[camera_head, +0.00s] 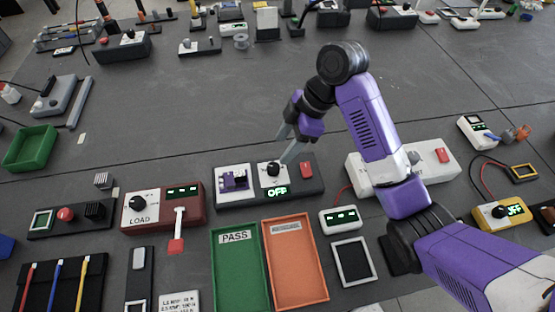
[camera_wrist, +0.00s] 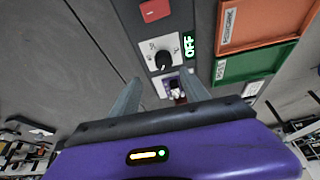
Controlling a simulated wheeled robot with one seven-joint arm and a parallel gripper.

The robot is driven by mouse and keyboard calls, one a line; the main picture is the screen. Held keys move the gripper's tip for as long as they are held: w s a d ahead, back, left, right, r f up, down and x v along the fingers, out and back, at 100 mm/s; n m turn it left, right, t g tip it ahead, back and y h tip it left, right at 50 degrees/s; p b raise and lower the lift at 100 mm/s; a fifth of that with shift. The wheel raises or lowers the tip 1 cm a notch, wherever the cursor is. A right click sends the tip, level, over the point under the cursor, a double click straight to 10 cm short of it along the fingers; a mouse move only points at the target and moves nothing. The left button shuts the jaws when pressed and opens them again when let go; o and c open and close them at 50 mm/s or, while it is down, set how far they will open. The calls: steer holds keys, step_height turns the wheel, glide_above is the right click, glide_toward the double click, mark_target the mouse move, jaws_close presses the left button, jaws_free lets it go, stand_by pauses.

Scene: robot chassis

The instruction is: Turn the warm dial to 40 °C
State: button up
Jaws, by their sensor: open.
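The likely warm dial is a black knob (camera_head: 273,169) on a white panel of a dark grey unit (camera_head: 235,200); its label is too small to read. The same knob shows in the wrist view (camera_wrist: 163,60), beyond and between my fingertips. The green display (camera_head: 277,191) beside it reads OFF; it also shows in the wrist view (camera_wrist: 189,45). My gripper (camera_head: 285,151) is open and empty, with its fingers angled down close to the knob. In the wrist view, my gripper (camera_wrist: 160,80) has the fingertips apart and not closed around the knob.
The unit also carries a purple part (camera_head: 234,179) and a red button (camera_head: 306,170). A red LOAD unit (camera_head: 162,208) stands to the left. A green PASS tray (camera_head: 241,270) and an orange tray (camera_head: 294,264) lie in front.

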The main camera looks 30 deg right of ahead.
mark_target(274, 166)
steer(key=shift+n, duration=0.3)
steer(key=shift+s+x, duration=0.15)
steer(key=shift+x, duration=1.15)
steer(key=shift+s+x, duration=0.15)
steer(key=shift+x, duration=1.15)
steer(key=shift+s+x, duration=0.15)
steer(key=shift+x, duration=1.2)
jaws_close()
